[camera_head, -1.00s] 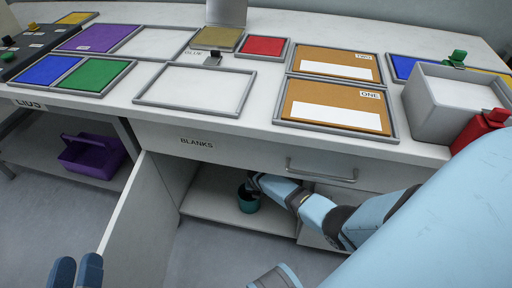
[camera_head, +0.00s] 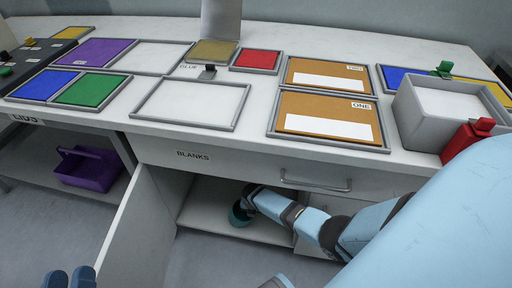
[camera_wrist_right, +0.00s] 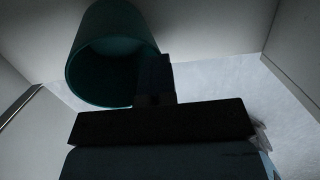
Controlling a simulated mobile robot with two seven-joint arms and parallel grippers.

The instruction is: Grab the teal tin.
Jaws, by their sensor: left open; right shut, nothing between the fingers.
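The teal tin (camera_head: 238,215) is an open, dark-mouthed cylinder in the cupboard under the counter, and it looks tilted. In the right wrist view the tin (camera_wrist_right: 112,55) fills the upper left, its mouth facing the camera. My right gripper (camera_head: 248,195) reaches into the cupboard at the tin. Its fingers (camera_wrist_right: 154,78) are shut with nothing between them, beside the tin's right side; I cannot tell whether they touch it. My left gripper (camera_head: 68,279) is open and empty at the bottom left edge, away from the tin.
The cupboard door (camera_head: 140,225) stands open on the left. A drawer handle (camera_head: 315,185) juts out above my right arm. A purple basket (camera_head: 90,168) sits on the lower left shelf. Trays, a grey box (camera_head: 425,118) and a red container (camera_head: 462,142) stand on the counter.

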